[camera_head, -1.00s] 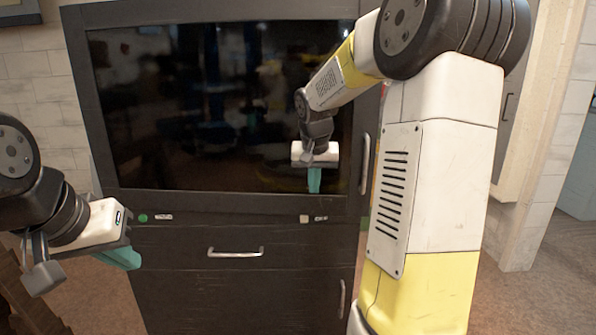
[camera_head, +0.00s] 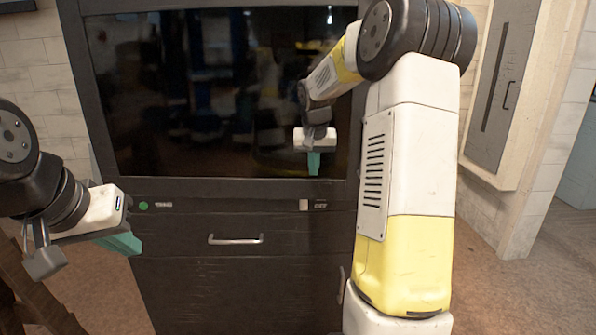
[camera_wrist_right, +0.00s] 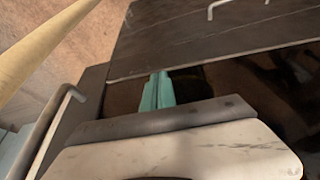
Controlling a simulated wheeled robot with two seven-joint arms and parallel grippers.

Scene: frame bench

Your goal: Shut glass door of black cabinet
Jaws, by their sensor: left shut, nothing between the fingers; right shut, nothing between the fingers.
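The black cabinet (camera_head: 180,262) stands ahead of me, with a dark glass door (camera_head: 180,100) in a black frame in its upper part. The door looks flush with the cabinet front in the head view; I cannot tell whether a small gap is left. My right gripper (camera_head: 314,163) is shut and empty, in front of the lower right of the glass. Its teal fingers (camera_wrist_right: 157,92) also show in the right wrist view, close to the door's lower part. The door's vertical handle (camera_wrist_right: 58,115) shows at left there; my right arm hides it in the head view.
Below the door are a green button (camera_head: 143,206), a light switch plate (camera_head: 304,205) and a drawer with a metal handle (camera_head: 235,239). A grey wall panel (camera_head: 503,85) is at the right. Brown floor (camera_head: 520,290) is clear at the right.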

